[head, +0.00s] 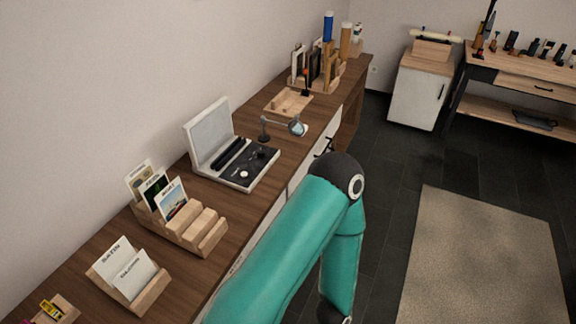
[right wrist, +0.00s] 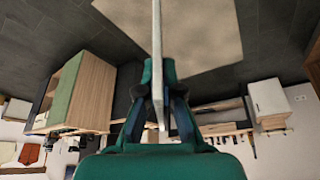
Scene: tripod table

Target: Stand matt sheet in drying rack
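My right gripper (right wrist: 162,100) is shut on a thin pale sheet (right wrist: 157,50), seen nearly edge-on in the right wrist view. The sheet's face is hidden, so I cannot tell its finish. In the head view a teal arm of mine bends over the desk's front edge, and its gripper is out of frame. A slotted wooden rack (head: 205,235) on the desk holds several picture cards (head: 172,205) at its back; its front slots look empty. A smaller wooden holder (head: 150,295) nearer me holds white lettered cards (head: 136,277). My left gripper is not in view.
The long wooden desk (head: 285,160) runs along the wall. Behind the rack stand an open grey case (head: 210,135), a small magnifier lamp (head: 296,127), a wooden tray (head: 288,102) and upright frames and tubes. A beige rug (head: 480,260) covers clear floor to the right.

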